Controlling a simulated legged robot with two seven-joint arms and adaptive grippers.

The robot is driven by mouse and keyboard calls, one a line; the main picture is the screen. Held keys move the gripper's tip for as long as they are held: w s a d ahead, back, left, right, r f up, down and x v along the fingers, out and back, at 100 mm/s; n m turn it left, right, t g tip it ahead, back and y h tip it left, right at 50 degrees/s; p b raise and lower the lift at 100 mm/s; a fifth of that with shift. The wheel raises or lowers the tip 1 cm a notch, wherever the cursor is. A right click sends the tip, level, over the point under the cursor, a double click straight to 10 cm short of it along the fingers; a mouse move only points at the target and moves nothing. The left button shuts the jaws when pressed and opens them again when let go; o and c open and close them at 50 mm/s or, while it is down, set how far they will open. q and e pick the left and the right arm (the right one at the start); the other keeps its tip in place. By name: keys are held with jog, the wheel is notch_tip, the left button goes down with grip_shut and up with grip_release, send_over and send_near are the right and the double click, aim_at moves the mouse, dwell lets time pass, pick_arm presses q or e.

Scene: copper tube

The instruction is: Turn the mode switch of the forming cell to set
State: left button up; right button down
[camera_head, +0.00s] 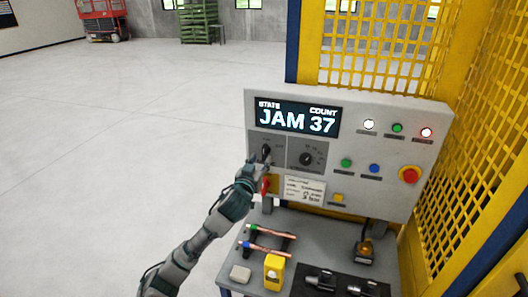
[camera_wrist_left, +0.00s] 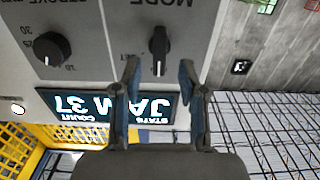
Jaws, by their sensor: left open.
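The mode switch (camera_head: 266,150) is a black knob on the grey control panel (camera_head: 385,185), just below the left end of the display. In the left wrist view, which is upside down, the mode switch (camera_wrist_left: 159,45) shows with its bar about vertical, and part of a label is beside it. My left gripper (camera_head: 260,165) is at the panel by the switch. In the wrist view my left gripper (camera_wrist_left: 160,75) is open, with one finger on each side of the knob's line; contact cannot be told. My right gripper is not in view.
The display (camera_head: 296,117) reads JAM 37. A second dial (camera_head: 306,158) is right of the switch. A red handle (camera_head: 265,187) hangs below. A red button (camera_head: 409,174) is at right. Copper tubes (camera_head: 268,249) and a yellow block (camera_head: 274,271) lie on the table below.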

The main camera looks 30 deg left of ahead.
aim_at(263, 154)
pick_arm(q)
jog(key=x, duration=0.5)
jog(key=shift+p, duration=0.3)
jog(key=shift+r, duration=0.1)
grip_shut()
